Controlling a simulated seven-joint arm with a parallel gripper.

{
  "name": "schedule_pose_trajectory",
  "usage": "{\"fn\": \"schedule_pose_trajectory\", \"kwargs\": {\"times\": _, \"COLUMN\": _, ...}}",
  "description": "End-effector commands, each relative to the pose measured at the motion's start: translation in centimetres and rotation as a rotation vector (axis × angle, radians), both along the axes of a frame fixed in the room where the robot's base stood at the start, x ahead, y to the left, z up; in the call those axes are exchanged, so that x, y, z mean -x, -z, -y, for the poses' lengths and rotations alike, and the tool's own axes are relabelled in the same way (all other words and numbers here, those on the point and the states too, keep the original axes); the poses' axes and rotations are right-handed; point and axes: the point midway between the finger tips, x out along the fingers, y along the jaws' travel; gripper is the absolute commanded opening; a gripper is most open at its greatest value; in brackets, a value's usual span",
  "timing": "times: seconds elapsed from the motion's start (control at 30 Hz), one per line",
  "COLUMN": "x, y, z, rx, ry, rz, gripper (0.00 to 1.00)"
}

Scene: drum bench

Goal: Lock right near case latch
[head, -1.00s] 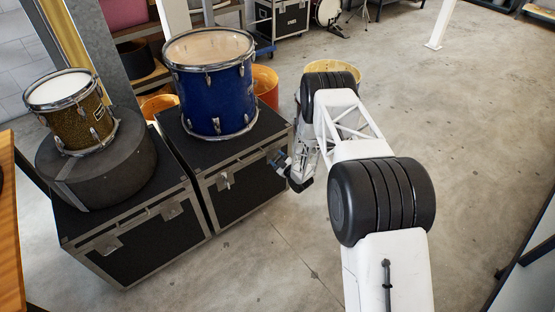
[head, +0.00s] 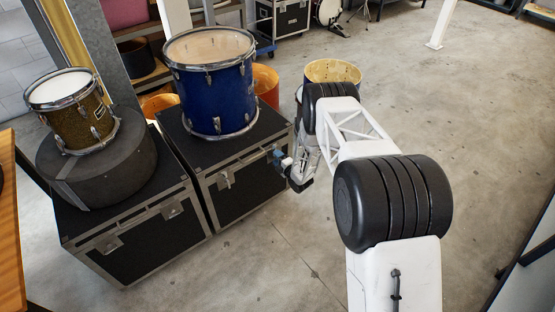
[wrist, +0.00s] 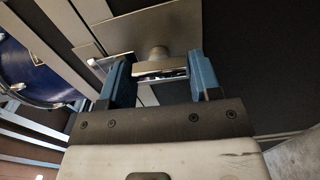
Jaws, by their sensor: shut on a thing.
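The right black case (head: 225,200) stands on the floor with metal edging. My gripper (head: 280,156) is at the right part of its front face and hides the latch there in the head view. In the wrist view, my gripper (wrist: 160,76) has its two blue fingers on either side of the latch's shiny metal handle (wrist: 160,70) and is shut on it. The handle sits on a round stem in front of a metal latch plate (wrist: 165,28). I cannot tell whether the latch is locked. Another latch (head: 225,180) is on the same face, farther left.
A blue drum (head: 215,95) stands on the right case. The left case (head: 140,235) beside it bears a round black drum case (head: 100,160) and a gold drum (head: 75,112). A wooden drum shell (head: 333,71) stands behind my arm. The floor to the right is clear.

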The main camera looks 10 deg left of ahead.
Motion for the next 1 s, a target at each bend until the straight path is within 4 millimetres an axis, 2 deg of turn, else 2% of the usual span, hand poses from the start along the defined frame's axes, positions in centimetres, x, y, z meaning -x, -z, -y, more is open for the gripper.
{"fn": "schedule_pose_trajectory", "kwargs": {"times": 0.3, "x": -0.04, "y": 0.00, "z": -0.02, "rx": 0.079, "ry": 0.000, "rz": 0.079, "gripper": 0.34}}
{"fn": "schedule_pose_trajectory", "kwargs": {"times": 0.73, "x": -0.02, "y": 0.02, "z": -0.02, "rx": 0.086, "ry": 0.000, "rz": 0.086, "gripper": 0.34}}
{"fn": "schedule_pose_trajectory", "kwargs": {"times": 0.77, "x": -0.02, "y": 0.02, "z": -0.02, "rx": 0.086, "ry": 0.000, "rz": 0.086, "gripper": 0.62}}
{"fn": "schedule_pose_trajectory", "kwargs": {"times": 0.9, "x": -0.03, "y": 0.03, "z": -0.02, "rx": 0.086, "ry": 0.000, "rz": 0.086, "gripper": 0.83}}
{"fn": "schedule_pose_trajectory", "kwargs": {"times": 1.0, "x": -0.01, "y": 0.04, "z": -0.02, "rx": 0.086, "ry": 0.000, "rz": 0.086, "gripper": 0.83}}
